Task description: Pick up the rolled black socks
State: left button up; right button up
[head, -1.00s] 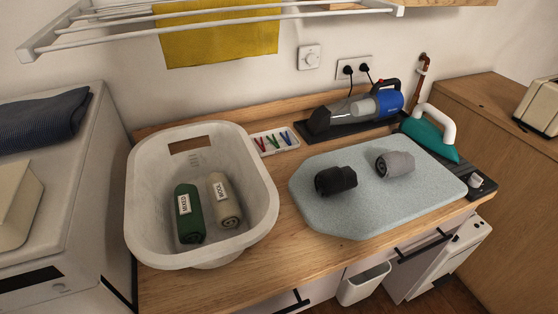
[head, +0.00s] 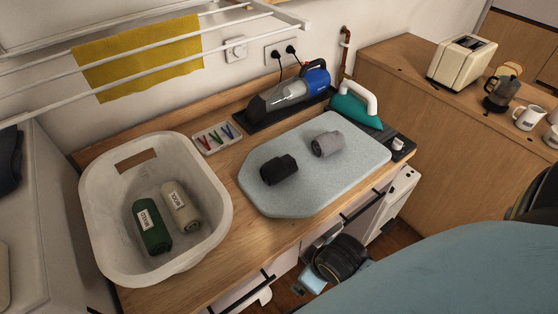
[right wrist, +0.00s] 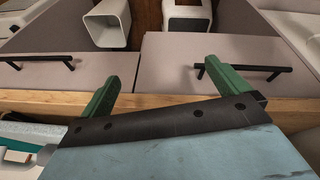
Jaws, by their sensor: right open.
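The rolled black socks (head: 279,169) lie on the left part of the pale blue ironing pad (head: 300,200) in the head view. A rolled grey pair (head: 328,144) lies beside them, to the right and a little farther back. My right gripper (right wrist: 168,60) shows in the right wrist view with its green fingers wide apart and nothing between them. It is near the counter's front edge, facing the drawer fronts, away from the socks. In the head view my right arm comes in at the lower right, below the counter edge. My left gripper is out of view.
A white basket (head: 218,215) with green and beige rolls stands left. Behind the pad are a clip tray (head: 217,138), a handheld vacuum (head: 290,92) and a teal iron (head: 355,110). A drying rack (head: 240,42) hangs above. Drawer handles (right wrist: 240,68) project below.

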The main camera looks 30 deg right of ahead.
notch_tip(320, 180, up, 8)
jog(key=w+d+f+n+t+p, duration=0.1)
jog(key=d+n+t, duration=0.1)
jog(key=n, duration=0.1)
jog(key=n+t, duration=0.7)
jog(key=n, duration=1.8)
send_near(286, 169)
jog(key=shift+s+d+f, duration=0.5)
jog(key=shift+s+d, duration=0.1)
jog(key=n, duration=0.1)
jog(key=n+y, duration=0.1)
jog(key=n, duration=0.2)
jog(key=shift+w+a+r+n+t, duration=0.1)
jog(key=shift+w+r+n+t, duration=0.1)
jog(key=shift+w+n+t, duration=0.15)
jog(key=shift+w+n+y, duration=0.1)
jog(key=shift+n+y, duration=0.2)
jog(key=shift+n, duration=0.15)
jog(key=shift+w+f, duration=0.1)
jog(key=shift+w, duration=0.15)
jog(key=x, duration=0.7)
jog(key=shift+p, duration=0.3)
jog(key=shift+f+x, duration=0.2)
jog(key=shift+x, duration=1.25)
jog(key=shift+f+x, duration=0.15)
jog(key=shift+x, duration=1.25)
jog(key=shift+s+a, duration=0.1)
jog(key=shift+s, duration=0.1)
